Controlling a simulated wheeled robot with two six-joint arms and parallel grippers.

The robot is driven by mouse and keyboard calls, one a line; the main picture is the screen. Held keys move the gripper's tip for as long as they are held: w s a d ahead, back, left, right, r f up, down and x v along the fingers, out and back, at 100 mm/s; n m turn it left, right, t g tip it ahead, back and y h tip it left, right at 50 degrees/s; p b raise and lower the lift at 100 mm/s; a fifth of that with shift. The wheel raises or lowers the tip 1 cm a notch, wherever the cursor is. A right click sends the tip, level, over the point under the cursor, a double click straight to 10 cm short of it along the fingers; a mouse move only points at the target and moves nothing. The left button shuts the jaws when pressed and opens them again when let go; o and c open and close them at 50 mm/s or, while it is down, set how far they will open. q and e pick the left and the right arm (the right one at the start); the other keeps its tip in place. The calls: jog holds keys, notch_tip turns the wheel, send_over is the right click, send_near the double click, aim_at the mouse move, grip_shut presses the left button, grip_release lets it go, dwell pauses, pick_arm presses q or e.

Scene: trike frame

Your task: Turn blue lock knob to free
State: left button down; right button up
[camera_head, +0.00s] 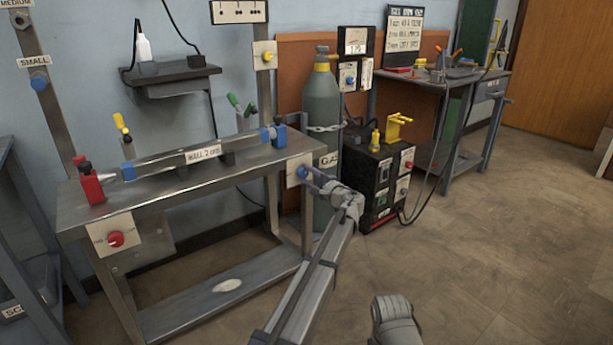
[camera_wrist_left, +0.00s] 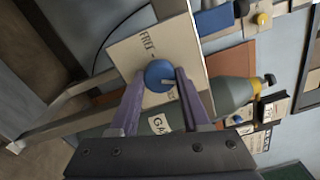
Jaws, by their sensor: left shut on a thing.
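The blue lock knob (camera_head: 302,172) sits on a cream plate (camera_head: 292,180) at the right end of the metal bench. In the left wrist view, the round blue knob (camera_wrist_left: 158,72) sits on the same plate (camera_wrist_left: 128,52), with the lettering "FREE" partly legible. A pale pointer mark on the knob points toward the right finger. My left gripper (camera_head: 311,177) reaches the plate from the front right. Its purple fingers (camera_wrist_left: 160,78) are shut on the knob, one on each side. The other lettering on the plate is hidden or unreadable.
The bench (camera_head: 150,190) carries a long bar (camera_head: 165,164) between a red clamp (camera_head: 91,186) and a blue holder. A red knob (camera_head: 116,239) is on its front. A gas cylinder (camera_head: 322,95) and black welder box (camera_head: 370,180) stand close behind my left gripper. Floor at right is clear.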

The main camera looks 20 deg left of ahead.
pick_arm(q)
jog(key=n, duration=0.6)
jog(key=shift+n, duration=0.3)
jog(key=n, duration=0.5)
jog(key=shift+s+r, duration=0.1)
jog(key=n, duration=0.6)
jog(key=shift+n, duration=0.3)
jog(key=n, duration=0.5)
jog(key=shift+s, duration=0.1)
jog(key=shift+n, duration=0.3)
jog(key=shift+c, duration=1.9)
grip_release()
